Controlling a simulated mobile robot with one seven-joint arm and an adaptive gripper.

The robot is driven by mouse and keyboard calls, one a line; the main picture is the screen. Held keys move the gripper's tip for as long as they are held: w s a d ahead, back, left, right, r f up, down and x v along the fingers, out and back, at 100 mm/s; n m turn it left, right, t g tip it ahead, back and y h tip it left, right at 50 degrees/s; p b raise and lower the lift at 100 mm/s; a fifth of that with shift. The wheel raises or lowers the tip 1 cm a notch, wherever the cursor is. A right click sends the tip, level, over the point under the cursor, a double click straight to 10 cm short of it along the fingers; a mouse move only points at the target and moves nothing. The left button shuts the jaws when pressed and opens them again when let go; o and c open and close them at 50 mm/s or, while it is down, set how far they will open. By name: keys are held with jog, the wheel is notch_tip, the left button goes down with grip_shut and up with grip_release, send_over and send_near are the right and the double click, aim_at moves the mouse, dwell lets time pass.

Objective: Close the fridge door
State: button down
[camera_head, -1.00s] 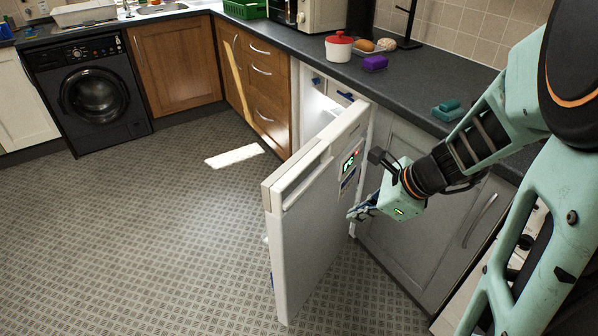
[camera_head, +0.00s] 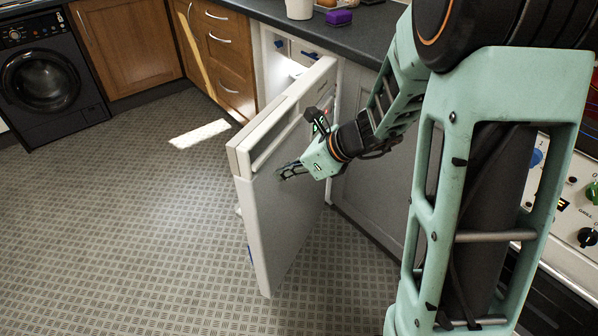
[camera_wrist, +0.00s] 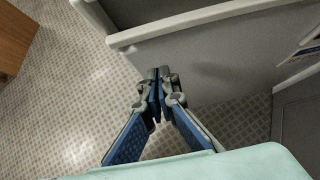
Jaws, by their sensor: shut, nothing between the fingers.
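The white fridge door (camera_head: 285,200) stands wide open into the room, with its outer face turned toward my arm. The fridge (camera_head: 283,57) is under the worktop, its lit interior partly hidden behind the door. My gripper (camera_head: 281,174) is shut and empty, in front of the door's outer face, about halfway along it and below its top edge. In the wrist view the shut fingertips (camera_wrist: 160,72) are seen against the door face (camera_wrist: 215,65); I cannot tell whether they touch it.
Wooden drawers (camera_head: 222,55) stand left of the fridge and a grey cabinet (camera_head: 370,190) stands right of it. A black washing machine (camera_head: 45,78) is at the far left. The patterned floor (camera_head: 130,220) left of the door is clear. An oven (camera_head: 575,210) is at the right.

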aim_at(262, 172)
jog(key=shift+w+a+r, duration=0.1)
jog(key=shift+w+a, duration=0.35)
jog(key=shift+a, duration=0.3)
jog(key=shift+w+a+r, duration=0.1)
jog(key=shift+w+a, duration=0.3)
jog(key=shift+a, duration=0.3)
jog(key=shift+w+a, duration=0.1)
